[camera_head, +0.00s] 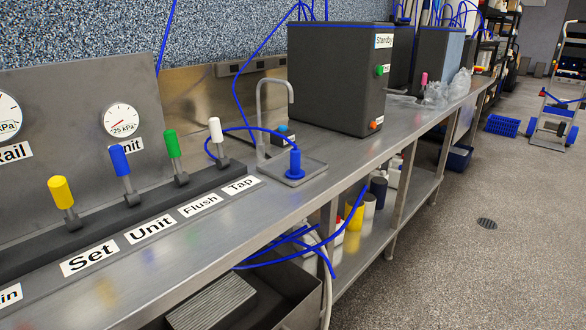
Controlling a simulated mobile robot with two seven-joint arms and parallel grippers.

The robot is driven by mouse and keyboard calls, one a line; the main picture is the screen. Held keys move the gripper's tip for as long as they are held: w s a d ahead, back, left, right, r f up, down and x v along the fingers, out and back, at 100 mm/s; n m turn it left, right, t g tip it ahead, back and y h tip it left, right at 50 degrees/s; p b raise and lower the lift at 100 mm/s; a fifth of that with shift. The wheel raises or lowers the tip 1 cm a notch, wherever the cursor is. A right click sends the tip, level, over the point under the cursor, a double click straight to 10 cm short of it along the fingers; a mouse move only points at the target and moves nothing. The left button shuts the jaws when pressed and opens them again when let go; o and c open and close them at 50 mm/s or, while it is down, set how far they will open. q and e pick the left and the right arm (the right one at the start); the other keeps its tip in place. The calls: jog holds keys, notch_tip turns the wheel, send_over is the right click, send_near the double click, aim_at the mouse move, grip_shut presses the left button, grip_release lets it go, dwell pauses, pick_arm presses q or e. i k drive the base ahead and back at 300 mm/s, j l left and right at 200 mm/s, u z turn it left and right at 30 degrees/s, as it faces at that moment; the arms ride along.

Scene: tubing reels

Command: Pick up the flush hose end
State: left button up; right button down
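A blue cylindrical fitting (295,164) stands upright on a small square metal plate (318,166) on the bench. A thin blue hose (250,128) arches from it to the left, near the white lever. Other blue hoses (290,238) hang below the bench's front edge, with loose ends around the shelf. No label marks any of these as the flush hose end, so I cannot tell which it is. The Flush label (200,205) is on the bench front below the green lever (172,144). Neither of my grippers shows in this view.
Yellow, blue, green and white levers line the panel at left. A metal tap (275,95) stands behind the plate. A dark box labelled Standby (335,85) sits farther right. An open dark bin (285,295) is below the bench.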

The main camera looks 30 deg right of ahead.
aim_at(295, 173)
jog(key=i+l, duration=0.1)
jog(key=l, duration=0.4)
jog(key=i+l, duration=0.15)
jog(key=l, duration=0.3)
jog(key=i+l, duration=0.1)
jog(key=l, duration=0.4)
jog(key=i+l+u, duration=0.1)
jog(key=l, duration=0.4)
